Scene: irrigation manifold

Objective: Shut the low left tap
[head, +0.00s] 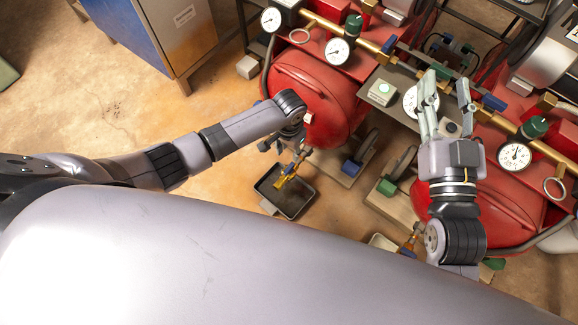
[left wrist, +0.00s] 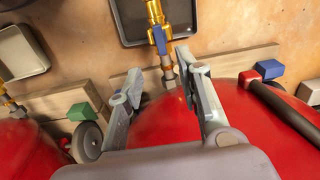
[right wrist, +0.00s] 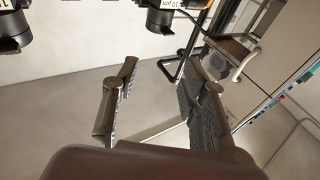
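The low left tap (head: 286,180) is a brass tap under the left red tank, above a dark tray. In the left wrist view the brass body (left wrist: 155,12) shows at the top, with its blue lever (left wrist: 160,40) lying roughly in line with the pipe. My left gripper (head: 295,153) is at the tank's lower front, close to the tap. In the left wrist view it (left wrist: 161,66) is open, its fingers on either side of the pipe just behind the lever. Contact is not clear. My right gripper (head: 446,90) is open and empty, raised near the right tank; the right wrist view shows its fingers (right wrist: 162,64) apart.
The dark tray (head: 272,204) lies on the floor below the tap. The left red tank (head: 325,100) and right red tank (head: 480,215) carry gauges and brass pipes. A blue cabinet (head: 130,35) stands back left.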

